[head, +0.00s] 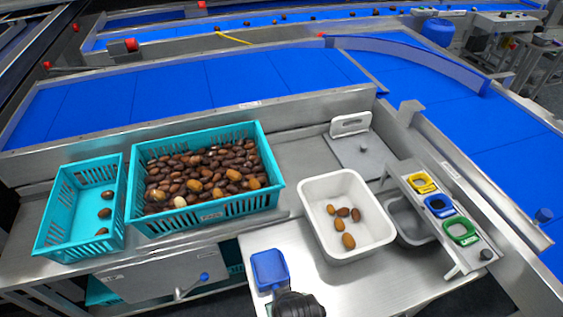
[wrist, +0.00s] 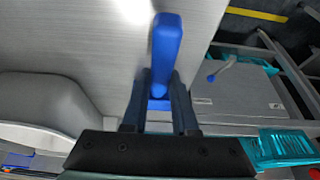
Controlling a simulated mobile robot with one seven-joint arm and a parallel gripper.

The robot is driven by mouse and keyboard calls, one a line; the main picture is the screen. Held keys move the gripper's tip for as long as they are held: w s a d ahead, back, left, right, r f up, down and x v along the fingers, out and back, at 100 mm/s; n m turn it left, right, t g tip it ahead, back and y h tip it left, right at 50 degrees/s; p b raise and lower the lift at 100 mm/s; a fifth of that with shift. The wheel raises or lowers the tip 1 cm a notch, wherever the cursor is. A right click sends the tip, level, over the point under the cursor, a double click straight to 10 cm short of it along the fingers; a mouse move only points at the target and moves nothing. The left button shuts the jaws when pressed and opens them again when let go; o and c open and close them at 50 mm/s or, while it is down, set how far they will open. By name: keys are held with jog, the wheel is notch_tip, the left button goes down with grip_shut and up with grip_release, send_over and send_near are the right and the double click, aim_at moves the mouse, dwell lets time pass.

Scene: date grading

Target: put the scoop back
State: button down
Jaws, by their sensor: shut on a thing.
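The blue scoop (head: 269,268) is at the front of the steel bench, left of the white tub (head: 311,215). My dark gripper (head: 297,304) is at the bottom edge of the head view, against the scoop's lower right. In the wrist view my gripper (wrist: 159,88) is shut on the scoop (wrist: 166,48), which stands out between the two fingers over the steel surface. Whether the scoop touches the bench cannot be told. The part behind the fingers is hidden.
The white tub holds several dates. A grey tub (head: 405,222) and a rack with yellow, blue and green rings (head: 440,207) stand right of it. A full teal crate (head: 205,225) and a teal crate with 3 dates (head: 68,225) stand left. Blue conveyors (head: 190,92) run behind.

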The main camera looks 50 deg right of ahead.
jog(key=shift+f, duration=0.2)
jog(key=c, duration=0.7)
grip_release()
jog(key=shift+r, duration=0.15)
jog(key=p+v, duration=0.1)
jog(key=v, duration=1.1)
jog(key=shift+w+r, duration=0.1)
